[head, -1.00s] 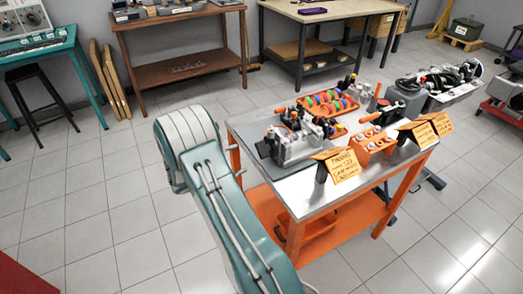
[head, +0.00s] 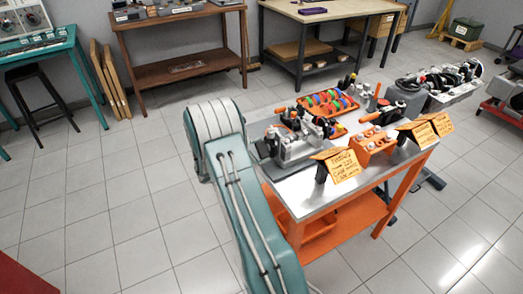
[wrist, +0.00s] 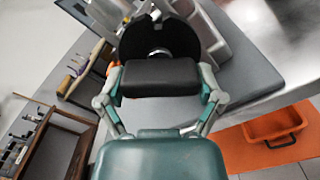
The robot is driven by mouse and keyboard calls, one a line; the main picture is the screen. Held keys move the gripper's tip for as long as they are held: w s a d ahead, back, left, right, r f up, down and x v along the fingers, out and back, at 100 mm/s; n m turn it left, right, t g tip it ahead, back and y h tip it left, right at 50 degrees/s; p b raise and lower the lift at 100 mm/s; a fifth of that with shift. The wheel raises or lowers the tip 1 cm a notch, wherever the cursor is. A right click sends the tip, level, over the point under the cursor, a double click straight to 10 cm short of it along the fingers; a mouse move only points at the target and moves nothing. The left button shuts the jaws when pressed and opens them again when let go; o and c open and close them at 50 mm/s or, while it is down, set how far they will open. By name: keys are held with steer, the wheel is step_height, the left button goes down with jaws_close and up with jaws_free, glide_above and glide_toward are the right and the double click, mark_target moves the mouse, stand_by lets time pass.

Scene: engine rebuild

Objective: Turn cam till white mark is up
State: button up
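My gripper (wrist: 160,75) shows in the wrist view with its two finger linkages spread wide apart. In the head view, a grey engine block (head: 297,150) stands on the steel-topped orange cart (head: 312,203). My gripper is not clearly visible there, and the cam cannot be made out.
On the cart, an orange tray of coloured rings (head: 345,118) lies behind the block, and an orange holder (head: 371,145) stands to its right. Orange note cards (head: 343,167) stand along the front edge. An orange bin (wrist: 273,124) sits low in the wrist view. Tiled floor surrounds the cart.

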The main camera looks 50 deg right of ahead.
steer(key=shift+n, duration=0.4)
steer(key=n, duration=0.3)
steer(key=shift+s+n, duration=0.1)
steer(key=shift+n, duration=1.9)
steer(key=shift+r, duration=0.1)
steer(key=o, duration=0.9)
steer(key=shift+c, duration=0.2)
